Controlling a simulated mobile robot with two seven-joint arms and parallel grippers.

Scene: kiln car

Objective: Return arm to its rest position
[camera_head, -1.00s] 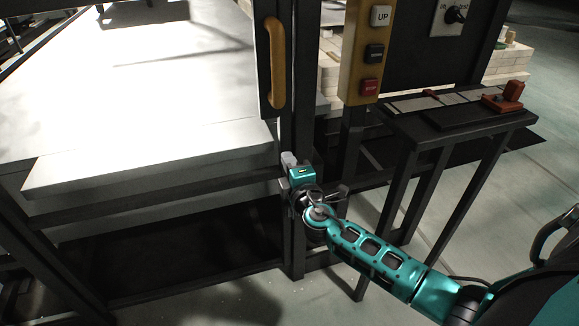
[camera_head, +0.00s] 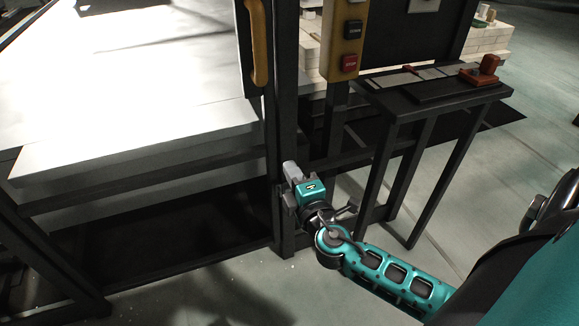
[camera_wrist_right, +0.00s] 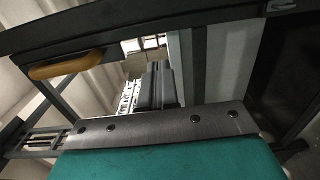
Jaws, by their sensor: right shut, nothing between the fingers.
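My right arm (camera_head: 395,275), teal with dark cut-outs, comes in from the lower right in the head view. My right gripper (camera_head: 289,171) is at its end, beside the lower part of the dark upright post. It is shut and empty. In the right wrist view its grey fingers (camera_wrist_right: 158,88) are together beyond the teal and grey palm. I cannot tell whether the gripper touches the post. My left gripper is not in view.
A yellow handle (camera_head: 258,42) is on the dark post (camera_head: 284,120). A yellow button panel (camera_head: 346,45) and a narrow dark stand (camera_head: 430,108) with a red-orange clamp-like piece (camera_head: 482,70) are right of it. White slabs (camera_head: 130,140) lie left. Floor is open at far right.

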